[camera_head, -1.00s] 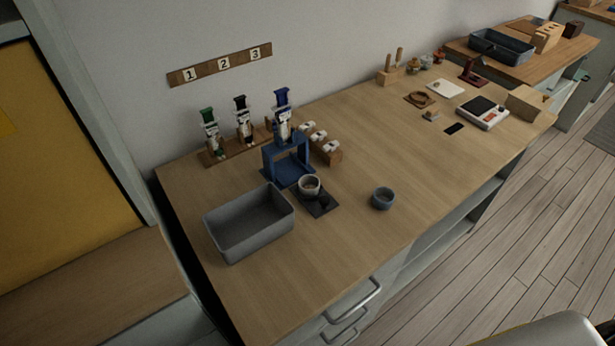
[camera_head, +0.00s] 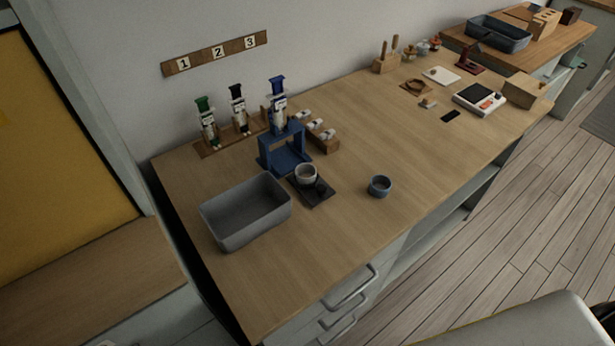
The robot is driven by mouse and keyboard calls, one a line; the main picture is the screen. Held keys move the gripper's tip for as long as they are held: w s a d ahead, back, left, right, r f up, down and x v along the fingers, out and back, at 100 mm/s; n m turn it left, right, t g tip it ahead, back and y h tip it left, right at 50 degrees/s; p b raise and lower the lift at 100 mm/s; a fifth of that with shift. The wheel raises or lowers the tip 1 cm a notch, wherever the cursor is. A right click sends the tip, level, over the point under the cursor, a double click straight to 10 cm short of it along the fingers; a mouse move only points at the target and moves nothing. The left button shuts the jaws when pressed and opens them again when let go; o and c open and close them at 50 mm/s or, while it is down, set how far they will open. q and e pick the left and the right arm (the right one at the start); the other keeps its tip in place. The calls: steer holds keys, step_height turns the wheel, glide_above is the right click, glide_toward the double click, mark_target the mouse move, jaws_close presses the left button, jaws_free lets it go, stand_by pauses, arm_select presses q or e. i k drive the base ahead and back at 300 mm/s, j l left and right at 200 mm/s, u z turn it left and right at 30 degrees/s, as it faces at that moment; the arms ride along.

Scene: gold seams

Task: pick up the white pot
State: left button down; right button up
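A small round whitish pot (camera_head: 306,173) with an open top stands on a dark square mat (camera_head: 317,196), just in front of a blue stand (camera_head: 285,152) on the wooden workbench (camera_head: 330,240). It looks upright. A blue-grey bowl (camera_head: 380,187) stands apart to its right, on bare wood. Neither of my grippers shows in the head view. Nothing is seen touching the pot except the mat beneath it.
A grey open bin (camera_head: 246,212) stands left of the pot. A scale (camera_head: 479,100) and a wooden block (camera_head: 524,90) are at the far right. The bench's front middle is clear.

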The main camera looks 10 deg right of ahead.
mark_target(306, 174)
steer(key=l+z, duration=0.1)
steer(key=l, duration=1.5)
